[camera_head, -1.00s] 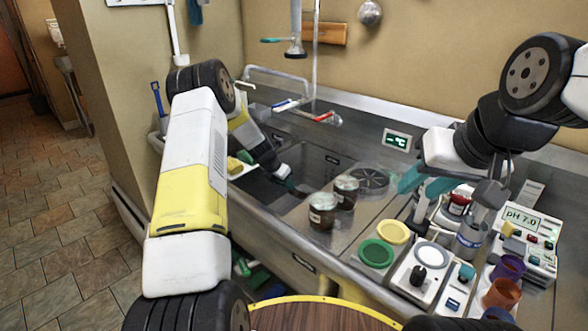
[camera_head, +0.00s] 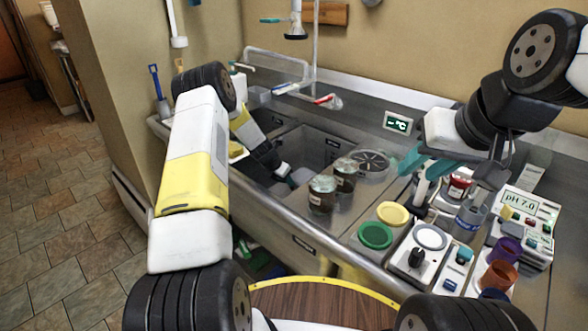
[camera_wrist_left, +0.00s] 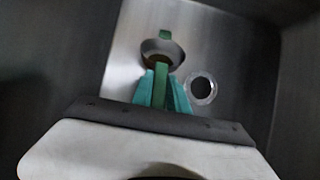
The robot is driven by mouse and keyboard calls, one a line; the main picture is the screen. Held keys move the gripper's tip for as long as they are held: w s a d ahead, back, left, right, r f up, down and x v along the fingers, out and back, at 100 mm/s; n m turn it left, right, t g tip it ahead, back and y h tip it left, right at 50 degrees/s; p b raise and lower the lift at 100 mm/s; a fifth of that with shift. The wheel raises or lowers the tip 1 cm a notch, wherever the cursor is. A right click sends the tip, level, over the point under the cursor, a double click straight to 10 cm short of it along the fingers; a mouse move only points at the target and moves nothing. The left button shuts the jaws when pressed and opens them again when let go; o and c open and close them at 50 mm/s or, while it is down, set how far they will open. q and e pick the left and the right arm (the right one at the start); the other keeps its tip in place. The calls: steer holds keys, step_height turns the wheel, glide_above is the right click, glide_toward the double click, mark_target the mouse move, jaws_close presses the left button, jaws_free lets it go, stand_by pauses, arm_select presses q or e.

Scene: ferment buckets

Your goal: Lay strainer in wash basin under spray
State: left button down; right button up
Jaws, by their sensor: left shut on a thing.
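The strainer (camera_wrist_left: 160,55) shows in the left wrist view as a small round bowl with a green handle. My left gripper (camera_wrist_left: 160,88) has teal fingers shut on that handle. Strainer and gripper are down inside the steel wash basin (camera_wrist_left: 235,50), beside its round drain (camera_wrist_left: 201,88); whether the strainer touches the floor is unclear. In the head view my left gripper (camera_head: 286,172) reaches into the basin (camera_head: 322,141), and the strainer is hard to make out. The spray head (camera_head: 296,30) hangs above the back of the sink. My right gripper (camera_head: 425,165) looks open above the counter.
Two dark jars (camera_head: 322,195) stand on the counter right of the basin, near a round grate (camera_head: 370,163). Yellow (camera_head: 393,213) and green (camera_head: 375,235) lids, a scale (camera_head: 418,255) and a pH meter (camera_head: 520,220) crowd the right side. A faucet pipe (camera_head: 275,60) stands behind.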

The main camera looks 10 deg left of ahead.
arm_select(q)
steer(key=shift+s+f, duration=0.1)
steer(key=shift+f, duration=0.6)
steer(key=c, duration=1.2)
jaws_free()
steer(key=o, duration=1)
steer(key=shift+r, duration=0.1)
steer(key=shift+s+a+r, duration=0.2)
steer(key=shift+s+r, duration=0.15)
steer(key=shift+r, duration=1.2)
steer(key=shift+s+a+r, duration=0.25)
steer(key=shift+s+r, duration=0.05)
steer(key=shift+r, duration=1.2)
steer(key=shift+s+a+r, duration=0.2)
steer(key=shift+s+r, duration=0.15)
steer(key=shift+r, duration=1.2)
